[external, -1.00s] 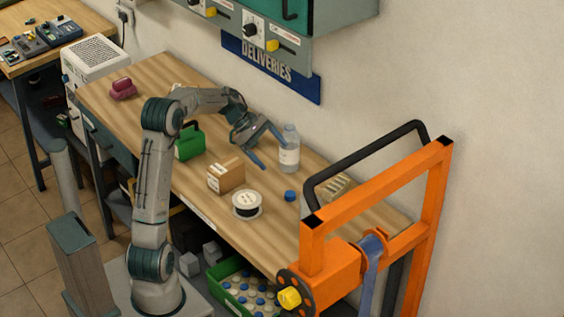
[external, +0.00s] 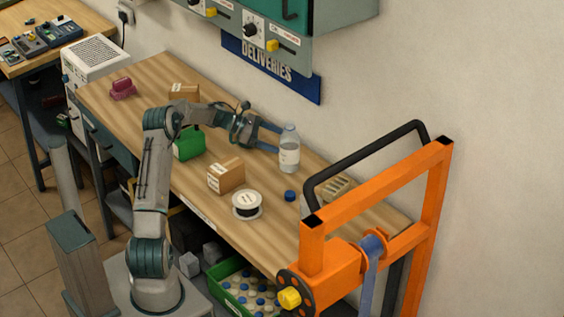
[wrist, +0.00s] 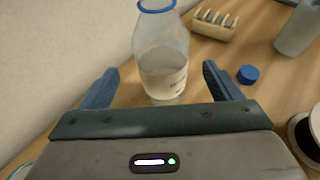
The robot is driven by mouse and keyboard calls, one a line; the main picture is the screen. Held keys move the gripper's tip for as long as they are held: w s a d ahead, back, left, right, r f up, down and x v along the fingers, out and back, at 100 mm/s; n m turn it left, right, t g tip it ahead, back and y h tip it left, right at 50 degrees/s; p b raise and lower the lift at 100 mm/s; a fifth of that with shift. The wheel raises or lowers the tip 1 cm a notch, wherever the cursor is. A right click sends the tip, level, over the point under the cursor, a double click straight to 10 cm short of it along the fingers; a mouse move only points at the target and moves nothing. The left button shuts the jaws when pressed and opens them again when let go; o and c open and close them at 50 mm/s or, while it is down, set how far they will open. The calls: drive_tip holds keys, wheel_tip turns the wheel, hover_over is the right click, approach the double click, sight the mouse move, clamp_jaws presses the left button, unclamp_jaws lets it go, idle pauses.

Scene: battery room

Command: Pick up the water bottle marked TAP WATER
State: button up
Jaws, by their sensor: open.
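A clear bottle with a white label (external: 289,156) stands upright on the wooden workbench, near the wall. It also shows in the wrist view (wrist: 162,62), where its label print is too small to read. My gripper (external: 279,139) is open and roughly level, with its blue fingers pointing at the bottle from the left. In the wrist view my gripper (wrist: 158,76) has one finger on each side of the bottle's lower part in the picture. Whether the fingertips reach around it I cannot tell. A second, greyish bottle (wrist: 299,30) is cut off at the wrist view's right edge.
A loose blue cap (external: 290,196), a wire spool (external: 247,205) and a cardboard box (external: 226,177) are on the workbench (external: 330,229) nearby. A slotted block (wrist: 211,24) stands behind the bottle. An orange frame (external: 380,192) stands at the right end.

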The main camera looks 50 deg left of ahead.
sight(290, 138)
drive_tip(key=x, duration=0.3)
drive_tip(key=p+x, duration=0.1)
drive_tip(key=x, duration=0.2)
drive_tip(key=shift+d+f, duration=0.1)
drive_tip(key=shift+f, duration=0.3)
drive_tip(key=shift+s, duration=0.1)
drive_tip(key=c, duration=1.3)
drive_tip(key=shift+r, duration=0.2)
drive_tip(key=shift+r, duration=1.15)
drive_tip(key=shift+d+r+b, duration=0.2)
drive_tip(key=shift+r+b, duration=0.1)
drive_tip(key=shift+r, duration=0.55)
drive_tip(key=shift+s+d+r+b, duration=0.45)
drive_tip(key=shift+d+r, duration=0.65)
drive_tip(key=shift+d, duration=0.7)
drive_tip(key=shift+s+d+r+b, duration=0.3)
drive_tip(key=shift+s+d+r, duration=0.25)
drive_tip(key=shift+d+r, duration=0.9)
drive_tip(key=shift+s+d+r+b, duration=0.35)
drive_tip(key=shift+s+d+r, duration=0.3)
drive_tip(key=shift+d, duration=1.45)
drive_tip(key=shift+w+r, duration=0.1)
drive_tip(key=shift+r, duration=0.05)
